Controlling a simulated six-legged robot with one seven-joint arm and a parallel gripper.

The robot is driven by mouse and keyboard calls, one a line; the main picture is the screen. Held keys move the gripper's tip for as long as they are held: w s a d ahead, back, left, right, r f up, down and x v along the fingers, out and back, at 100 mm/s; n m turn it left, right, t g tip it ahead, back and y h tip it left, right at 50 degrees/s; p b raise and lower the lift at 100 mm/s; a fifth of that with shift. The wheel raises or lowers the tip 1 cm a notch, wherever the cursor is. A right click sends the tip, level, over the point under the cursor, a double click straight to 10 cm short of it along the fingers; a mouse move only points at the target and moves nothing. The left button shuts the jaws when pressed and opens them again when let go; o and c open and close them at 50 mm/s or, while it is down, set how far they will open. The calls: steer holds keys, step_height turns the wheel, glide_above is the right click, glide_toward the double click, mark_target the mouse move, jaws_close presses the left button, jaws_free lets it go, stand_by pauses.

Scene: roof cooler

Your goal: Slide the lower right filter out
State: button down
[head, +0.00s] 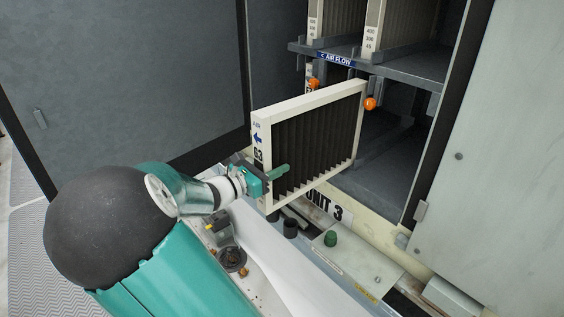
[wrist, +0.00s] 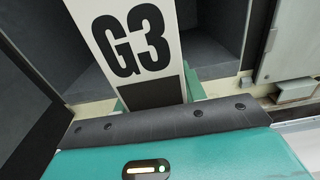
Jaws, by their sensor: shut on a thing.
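The filter (head: 312,140) is a cream-framed panel with dark pleats, marked G3 and a blue arrow on its narrow front edge. It stands upright, slightly tilted in the picture, mostly out in front of the cabinet's lower opening (head: 385,165). Whether its far edge still touches the slot cannot be told. My gripper (head: 272,175) is shut on the filter's front edge near the G3 mark, with a green finger along the pleated face. In the wrist view, the filter's G3 edge (wrist: 135,45) rises between the fingers, which are largely hidden behind the gripper body.
Two filters (head: 385,25) stand on the upper shelf (head: 400,68). Orange knobs (head: 370,104) flank the lower opening. Open doors stand left (head: 130,75) and right (head: 495,170).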

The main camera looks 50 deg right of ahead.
steer(key=w+a, duration=0.1)
steer(key=a, duration=0.5)
steer(key=shift+a, duration=0.15)
